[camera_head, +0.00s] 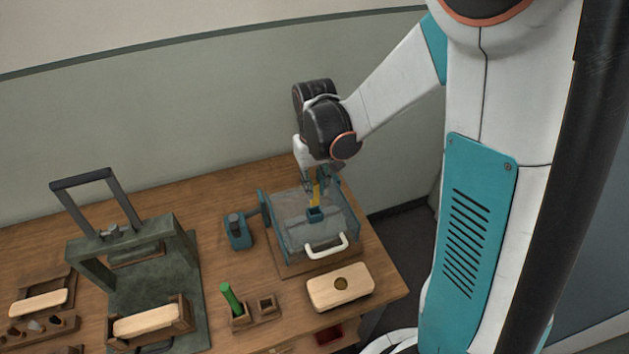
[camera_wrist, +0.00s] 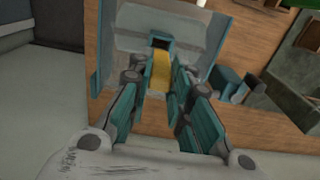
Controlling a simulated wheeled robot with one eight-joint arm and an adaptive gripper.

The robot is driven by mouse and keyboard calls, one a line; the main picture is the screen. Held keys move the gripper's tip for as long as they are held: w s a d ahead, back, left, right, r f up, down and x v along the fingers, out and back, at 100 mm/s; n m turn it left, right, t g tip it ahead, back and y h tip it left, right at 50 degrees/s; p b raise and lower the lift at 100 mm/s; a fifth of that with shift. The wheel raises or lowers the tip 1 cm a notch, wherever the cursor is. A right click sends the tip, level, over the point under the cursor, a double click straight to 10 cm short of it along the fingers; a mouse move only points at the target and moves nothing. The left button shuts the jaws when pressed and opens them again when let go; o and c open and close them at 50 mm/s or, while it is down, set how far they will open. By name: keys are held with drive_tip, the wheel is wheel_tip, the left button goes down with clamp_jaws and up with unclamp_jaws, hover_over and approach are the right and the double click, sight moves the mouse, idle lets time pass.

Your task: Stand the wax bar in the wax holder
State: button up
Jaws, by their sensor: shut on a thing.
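The yellow wax bar (camera_head: 316,194) is upright between the fingers of my gripper (camera_head: 312,180), inside a clear-walled box. Its lower end meets a small teal square cup (camera_head: 315,215); I cannot tell how far it is inside. In the wrist view my gripper (camera_wrist: 160,97) is shut on the bar (camera_wrist: 160,72), and the cup (camera_wrist: 161,43) with its dark opening is at the bar's far end. A small wooden holder (camera_head: 255,314) at the front has a green stick (camera_head: 230,298) leaning in one socket and an empty square socket. Which one is the wax holder is not marked.
The clear box (camera_head: 287,241) has a white handle (camera_head: 326,246) in front and walls close around my gripper. A teal device (camera_head: 237,232) stands to its left. A wooden block with a round hole (camera_head: 340,287) lies in front. A green press frame (camera_head: 91,262) stands left.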

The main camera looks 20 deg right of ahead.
sight(315, 204)
drive_tip(key=shift+f+b, duration=0.4)
drive_tip(key=shift+f, duration=0.45)
drive_tip(key=shift+f+b, duration=0.25)
drive_tip(key=shift+b, duration=0.25)
idle(0.8)
drive_tip(key=shift+f+b, duration=0.3)
drive_tip(key=shift+f, duration=0.05)
drive_tip(key=shift+f+b, duration=1.75)
drive_tip(key=shift+f, duration=0.25)
drive_tip(key=o, duration=1)
drive_tip(key=shift+c, duration=0.2)
drive_tip(key=o, duration=0.4)
drive_tip(key=shift+r, duration=0.1)
